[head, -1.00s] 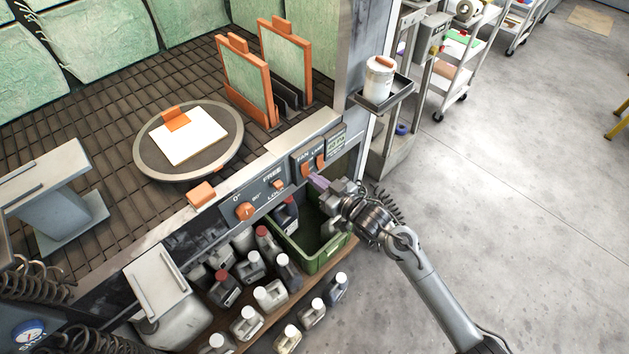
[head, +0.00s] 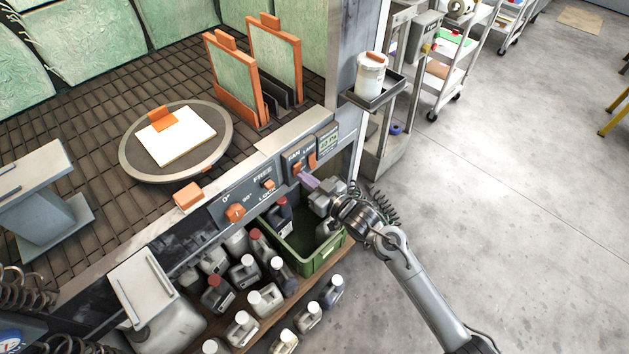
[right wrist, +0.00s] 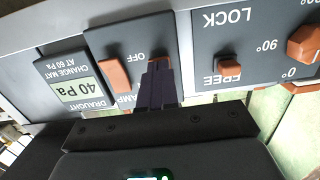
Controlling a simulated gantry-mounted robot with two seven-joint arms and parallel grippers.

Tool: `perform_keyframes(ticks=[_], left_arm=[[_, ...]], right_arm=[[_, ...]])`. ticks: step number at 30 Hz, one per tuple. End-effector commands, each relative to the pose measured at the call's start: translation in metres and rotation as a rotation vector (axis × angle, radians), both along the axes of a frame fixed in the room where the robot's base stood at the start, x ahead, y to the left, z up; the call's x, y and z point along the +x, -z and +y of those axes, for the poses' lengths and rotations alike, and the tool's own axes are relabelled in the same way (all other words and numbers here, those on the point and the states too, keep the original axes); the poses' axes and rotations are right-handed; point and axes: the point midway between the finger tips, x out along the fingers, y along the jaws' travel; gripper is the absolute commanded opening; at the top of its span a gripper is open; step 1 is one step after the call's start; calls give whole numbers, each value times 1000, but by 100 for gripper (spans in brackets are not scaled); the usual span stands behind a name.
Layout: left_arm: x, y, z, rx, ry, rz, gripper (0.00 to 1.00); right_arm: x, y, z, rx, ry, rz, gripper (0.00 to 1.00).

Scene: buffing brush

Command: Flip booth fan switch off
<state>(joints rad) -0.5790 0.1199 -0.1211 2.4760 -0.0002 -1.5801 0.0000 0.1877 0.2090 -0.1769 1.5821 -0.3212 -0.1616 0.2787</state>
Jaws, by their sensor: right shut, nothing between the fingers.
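The orange fan switch (head: 297,168) sits on the grey panel under the FAN label, left of the orange lamp switch (head: 312,160). My right gripper (head: 306,181) is shut and empty, its purple-grey fingertips at the fan switch. In the right wrist view, which shows the panel upside down, the shut fingers (right wrist: 158,85) cover most of the fan switch (right wrist: 158,62). The lamp switch (right wrist: 115,74) is clear beside them, and an OFF label stands between the two. Whether the fingertips touch the switch, and its exact tilt, I cannot tell. My left gripper is not in view.
A draught display (head: 328,143) reading 40 Pa is beside the switches. The FREE/LOCK switch (head: 268,184) and an orange angle knob (head: 235,212) are to the left. A green crate (head: 318,262) and several bottles stand below. A tray (head: 374,92) with a white jar juts out at right.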

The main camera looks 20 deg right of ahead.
Motion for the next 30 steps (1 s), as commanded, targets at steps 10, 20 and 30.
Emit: perform_keyframes(ticks=[10,20,30], left_arm=[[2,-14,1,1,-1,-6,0],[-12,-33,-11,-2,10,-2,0],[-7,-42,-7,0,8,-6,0]], right_arm=[[-6,-5,-2,1,-3,-5,0],[-69,9,-34,-4,1,6,0],[-112,15,-54,-1,0,2,0]])
